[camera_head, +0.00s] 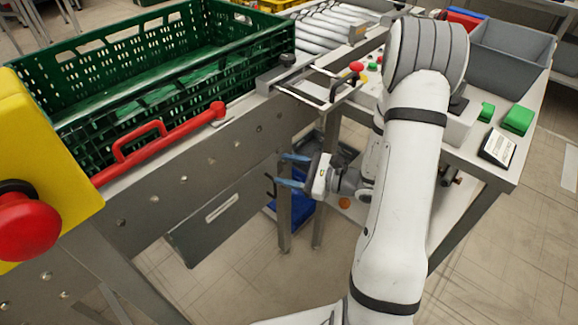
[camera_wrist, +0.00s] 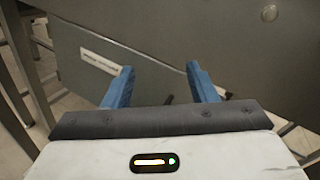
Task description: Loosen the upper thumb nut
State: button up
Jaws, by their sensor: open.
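My gripper (camera_head: 281,170) is open and empty, with its two blue fingers pointing left beside the conveyor's grey side panel (camera_head: 215,165). The wrist view also shows my gripper (camera_wrist: 160,70) facing a grey panel, with nothing between the fingers. No thumb nut can be made out for sure in either view. A black knob (camera_head: 288,60) stands on the conveyor edge beside a metal bracket, above my gripper; I cannot tell whether it is a thumb nut.
A green crate (camera_head: 180,95) sits on the conveyor behind a red handle bar (camera_head: 160,148). A red stop button (camera_head: 28,226) is at the near left. A side table (camera_head: 480,165) with a grey bin (camera_head: 510,60) stands right.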

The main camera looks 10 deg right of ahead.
jog(key=w+d+f+m+t+h+b, duration=0.1)
jog(key=w+d+f+m+t+h, duration=0.3)
jog(key=d+f+m+t, duration=0.25)
jog(key=w+a+f+g, duration=0.1)
jog(key=w+a, duration=0.2)
jog(key=w, duration=0.2)
jog(key=shift+w+a, duration=0.35)
jog(key=shift+w, duration=0.05)
jog(key=c, duration=1)
jog(key=shift+o, duration=0.2)
